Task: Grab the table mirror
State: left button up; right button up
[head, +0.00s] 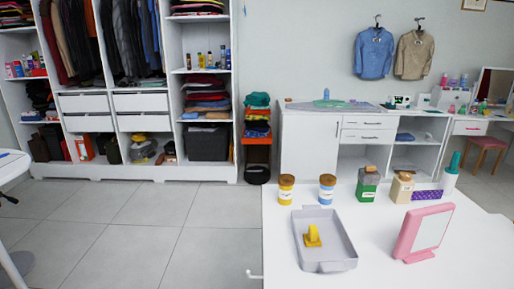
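The pink-framed table mirror (424,234) stands upright, tilted back a little, on the white table (400,272) at the lower right. Neither of my grippers shows in the head view. Nothing is touching the mirror.
Left of the mirror lies a grey tray (346,262) holding a yellow object (312,237). Tabletop before the mirror is clear.

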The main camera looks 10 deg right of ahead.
aim_at(423, 230)
jog(key=z, duration=1.6)
